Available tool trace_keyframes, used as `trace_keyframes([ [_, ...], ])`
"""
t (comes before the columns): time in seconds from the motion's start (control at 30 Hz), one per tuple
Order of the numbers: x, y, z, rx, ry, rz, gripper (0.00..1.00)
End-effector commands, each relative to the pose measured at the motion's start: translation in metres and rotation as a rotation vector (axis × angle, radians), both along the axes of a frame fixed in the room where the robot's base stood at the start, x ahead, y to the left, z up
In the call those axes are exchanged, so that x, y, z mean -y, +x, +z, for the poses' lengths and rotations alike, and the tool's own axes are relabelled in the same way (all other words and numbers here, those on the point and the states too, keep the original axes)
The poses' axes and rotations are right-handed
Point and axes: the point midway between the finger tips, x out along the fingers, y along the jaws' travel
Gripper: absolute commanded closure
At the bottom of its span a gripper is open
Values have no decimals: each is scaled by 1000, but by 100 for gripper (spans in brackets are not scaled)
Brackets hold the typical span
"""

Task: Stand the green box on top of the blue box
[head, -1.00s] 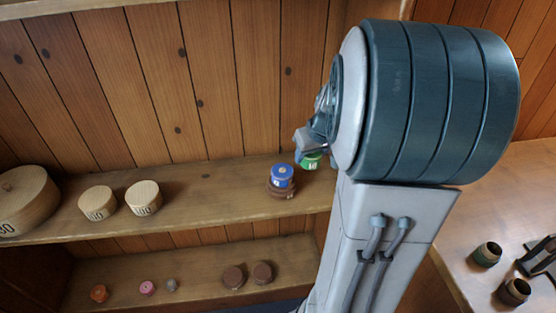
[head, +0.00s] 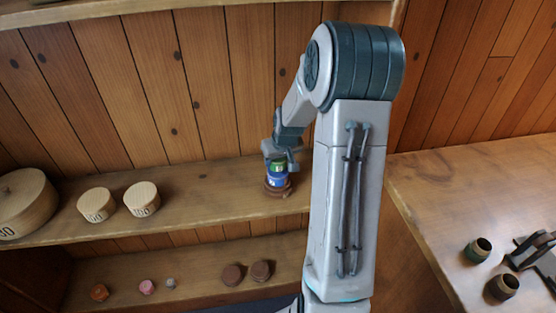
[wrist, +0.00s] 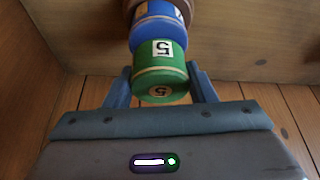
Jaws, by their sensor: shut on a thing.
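The green box (wrist: 160,72) is a small round box with a white "5" label. It also shows in the head view (head: 278,164). My gripper (wrist: 161,84) is shut on it, one finger on each side. The blue box (wrist: 158,27) is directly beneath the green box, and in the head view (head: 277,180) the two line up one above the other. I cannot tell whether they touch. The blue box stands on a brown round box (head: 278,190) on the upper shelf.
On the upper shelf (head: 215,180) stand two pale wooden boxes (head: 142,198) and a large round box (head: 22,203) at left. The lower shelf holds several small boxes (head: 232,274). A counter (head: 440,190) at right has two dark pots (head: 478,251).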

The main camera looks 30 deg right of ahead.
Motion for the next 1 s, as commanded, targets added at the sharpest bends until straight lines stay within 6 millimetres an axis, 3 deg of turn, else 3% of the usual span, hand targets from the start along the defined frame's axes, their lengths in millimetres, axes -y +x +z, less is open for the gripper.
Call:
trace_keyframes([
  [0.1, 0, 0, -11, -2, 1, 1, 72],
  [0.5, 0, 0, -17, 0, -1, 1, 72],
  [0.53, 0, 0, -16, 1, -1, 1, 44],
  [0.6, 0, 0, -15, 0, -1, 1, 28],
  [1.0, 0, 0, -9, 1, -1, 1, 28],
])
